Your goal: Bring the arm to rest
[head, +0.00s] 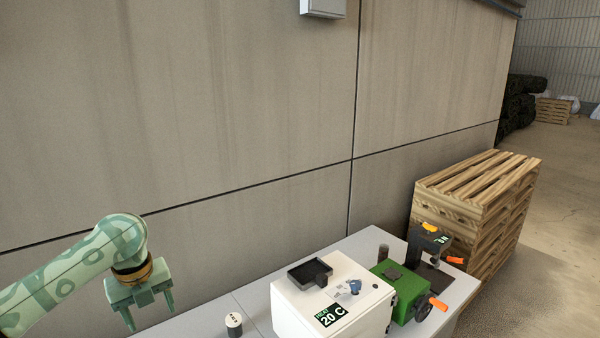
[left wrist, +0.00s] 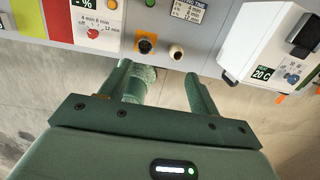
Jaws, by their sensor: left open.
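My left gripper (head: 150,314) is in the lower left of the head view, at the end of my pale green patterned arm. Its two fingers point down and stand apart with nothing between them. In the left wrist view the same gripper (left wrist: 163,82) shows two green fingers, open and empty, below the bench edge in the picture. Whether the fingers are above the bench or beside it is hard to tell. My right gripper is in neither view.
A grey bench (head: 245,298) carries a small white cylinder (head: 233,322), a white heater box (head: 300,305) reading 20 C with a black tray (head: 310,272) on top, and a green machine (head: 398,290) with orange handles. Stacked pallets (head: 470,215) stand to the right.

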